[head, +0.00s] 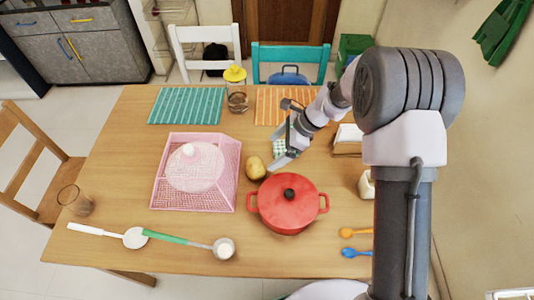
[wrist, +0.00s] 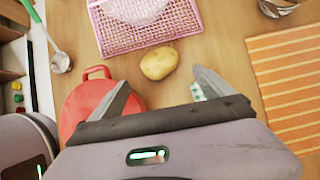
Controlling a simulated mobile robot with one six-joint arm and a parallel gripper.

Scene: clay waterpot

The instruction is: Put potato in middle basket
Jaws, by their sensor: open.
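A yellow-brown potato (head: 255,168) lies on the wooden table between a pink mesh basket (head: 158,195) and a red lidded pot. The potato also shows in the wrist view (wrist: 160,64), just beyond and between the fingertips. The basket holds a pale pink dome-shaped thing (head: 195,168); its edge shows at the top of the wrist view (wrist: 150,42). It is the only basket I can make out. My gripper (head: 281,140) is open and empty, right of the potato in the head view. I cannot tell its exact height above the table.
The red pot (head: 287,215) stands close to the potato, near my left finger in the wrist view. A small green-and-white thing (wrist: 198,92) is by my right finger. Striped mats (head: 186,106), a glass (head: 238,103) and ladles (head: 190,242) lie around.

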